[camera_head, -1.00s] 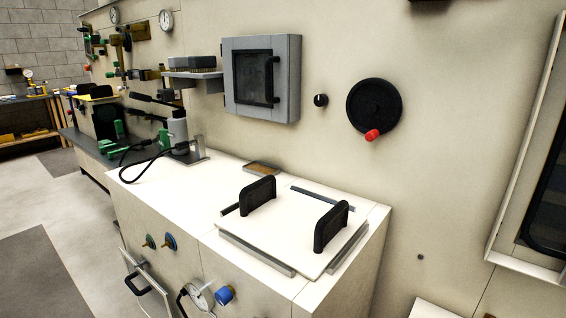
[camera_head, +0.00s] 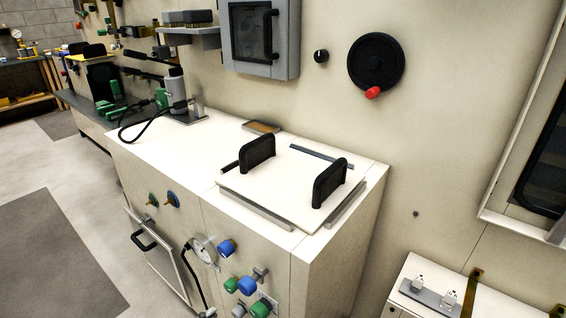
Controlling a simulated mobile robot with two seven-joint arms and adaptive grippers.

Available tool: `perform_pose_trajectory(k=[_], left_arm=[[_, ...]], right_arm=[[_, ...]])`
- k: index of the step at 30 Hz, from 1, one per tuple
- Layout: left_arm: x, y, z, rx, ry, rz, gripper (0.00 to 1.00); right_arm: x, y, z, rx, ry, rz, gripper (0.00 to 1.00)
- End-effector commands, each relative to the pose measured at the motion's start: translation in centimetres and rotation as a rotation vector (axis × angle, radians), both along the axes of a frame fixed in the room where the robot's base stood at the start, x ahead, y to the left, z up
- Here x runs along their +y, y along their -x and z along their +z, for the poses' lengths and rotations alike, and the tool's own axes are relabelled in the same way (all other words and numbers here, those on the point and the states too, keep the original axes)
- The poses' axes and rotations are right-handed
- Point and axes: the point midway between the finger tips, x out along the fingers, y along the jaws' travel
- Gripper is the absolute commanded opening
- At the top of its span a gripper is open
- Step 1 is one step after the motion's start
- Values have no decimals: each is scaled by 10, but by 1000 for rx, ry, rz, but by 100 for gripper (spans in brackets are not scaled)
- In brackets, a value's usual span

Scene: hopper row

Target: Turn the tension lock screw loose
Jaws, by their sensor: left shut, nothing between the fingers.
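No part labelled as the tension lock screw can be made out. Candidates are a small grey T-shaped handle (camera_head: 260,274) on the front of the white cabinet, among coloured knobs, and a small dark round screw or hole (camera_head: 416,213) on the wall right of the cabinet. A black knob with a white mark (camera_head: 321,56) and a black handwheel (camera_head: 376,62) with a red grip (camera_head: 372,92) are on the wall above. I cannot tell which one is the lock screw. I see neither of my grippers.
The white cabinet (camera_head: 180,146) carries a lid with two upright black handles (camera_head: 257,151). Blue knobs (camera_head: 247,286), a green knob (camera_head: 261,307) and a gauge (camera_head: 203,248) stick out in front. A grey-framed box (camera_head: 284,66) hangs above. Floor at left is clear.

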Motion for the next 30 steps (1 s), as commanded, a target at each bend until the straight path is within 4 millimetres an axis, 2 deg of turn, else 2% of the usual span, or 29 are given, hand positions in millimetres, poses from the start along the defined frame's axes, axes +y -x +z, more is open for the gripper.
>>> perform_pose_trajectory(k=[10, 15, 18, 23, 30], left_arm=[[3, 3, 1, -1, -1, 0, 0], [22, -2, 16, -3, -3, 1, 0], [26, -5, 21, -1, -2, 0, 0], [18, -14, 21, -3, 1, -1, 0], [0, -38, 20, -1, 1, -1, 0]], right_arm=[[0, 1, 1, 2, 1, -1, 40], [-1, 5, -2, 8, 2, 0, 40], [-1, 7, -3, 11, 4, 0, 40], [-1, 9, -6, 15, 3, 0, 40], [-1, 11, -15, 23, 1, -4, 40]])
